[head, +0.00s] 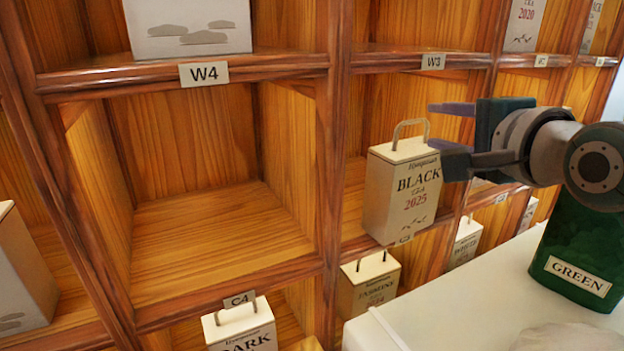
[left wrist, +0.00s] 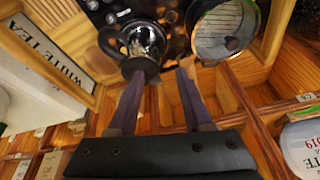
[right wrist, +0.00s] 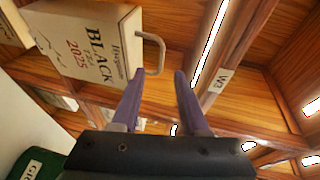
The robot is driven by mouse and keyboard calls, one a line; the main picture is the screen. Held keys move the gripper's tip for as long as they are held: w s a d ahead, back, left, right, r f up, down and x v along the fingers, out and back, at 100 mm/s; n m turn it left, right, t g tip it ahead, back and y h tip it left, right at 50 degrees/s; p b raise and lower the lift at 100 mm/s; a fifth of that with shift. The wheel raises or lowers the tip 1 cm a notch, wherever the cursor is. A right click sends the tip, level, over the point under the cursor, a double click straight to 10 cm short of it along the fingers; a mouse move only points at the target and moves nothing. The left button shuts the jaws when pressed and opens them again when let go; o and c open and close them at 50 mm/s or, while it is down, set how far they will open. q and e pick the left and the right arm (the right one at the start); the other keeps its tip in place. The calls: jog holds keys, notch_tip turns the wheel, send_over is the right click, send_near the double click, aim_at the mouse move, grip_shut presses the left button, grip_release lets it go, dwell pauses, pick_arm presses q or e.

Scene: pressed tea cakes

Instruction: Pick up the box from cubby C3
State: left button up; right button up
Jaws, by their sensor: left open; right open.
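The box is a cream carton marked BLACK TEA 2025 (head: 405,190) with a wire handle on top. My left gripper (left wrist: 158,75) is open and empty, seen only in the left wrist view.
Cubby C4 (head: 220,240) is empty. Other boxes stand below, including JASMINE (head: 372,282) and DARK (head: 240,330). A green canister (head: 585,245) stands on a white surface (head: 480,290) at right.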

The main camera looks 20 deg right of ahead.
aim_at(417, 121)
jog(key=shift+p+x, duration=0.4)
jog(key=shift+x, duration=3)
jog(key=shift+a, duration=0.1)
jog(key=shift+c, duration=0.4)
grip_shut()
jog(key=shift+r, duration=0.1)
